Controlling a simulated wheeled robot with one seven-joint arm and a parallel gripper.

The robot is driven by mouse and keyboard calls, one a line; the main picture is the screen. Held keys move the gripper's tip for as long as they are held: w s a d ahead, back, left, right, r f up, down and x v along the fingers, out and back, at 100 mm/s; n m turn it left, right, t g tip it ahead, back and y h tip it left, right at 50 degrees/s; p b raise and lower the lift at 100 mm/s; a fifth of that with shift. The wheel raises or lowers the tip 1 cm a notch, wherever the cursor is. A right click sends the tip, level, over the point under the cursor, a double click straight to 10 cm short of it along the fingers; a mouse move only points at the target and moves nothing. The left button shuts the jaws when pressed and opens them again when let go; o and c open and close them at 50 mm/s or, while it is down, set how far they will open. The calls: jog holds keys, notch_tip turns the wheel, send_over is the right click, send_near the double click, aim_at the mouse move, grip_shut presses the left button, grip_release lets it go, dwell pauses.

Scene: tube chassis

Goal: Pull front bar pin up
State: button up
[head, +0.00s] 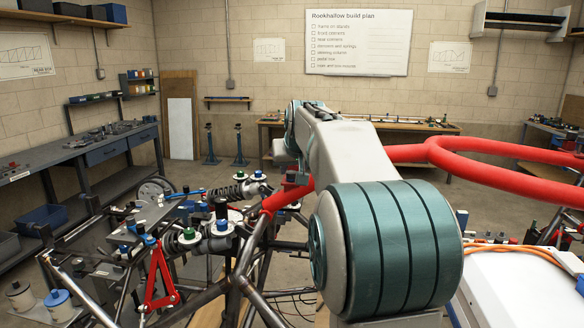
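The tube chassis (240,272) stands at the lower left and middle, with bare dark tubes and red padded tubes. Several small posts with green or blue tops stand on its front part, including a green-topped one (189,234) and a blue-topped one (222,226). I cannot tell which part is the front bar pin. My arm fills the centre and reaches forward over the chassis. Its far end bends down near the red padded tube (287,196). I cannot make out my gripper's fingers; they are hidden behind my arm or too small to tell.
A red linkage (158,280) stands at the chassis's left. Thick red tubing (480,153) runs across the right, above a white panel (520,292) with orange cables. A workbench (92,148) lines the left wall. Open floor lies behind the chassis.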

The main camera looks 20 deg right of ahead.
jog(key=shift+x, duration=1.1)
grip_shut()
jog(key=shift+r+p, duration=1.25)
jog(key=shift+r, duration=0.65)
grip_release()
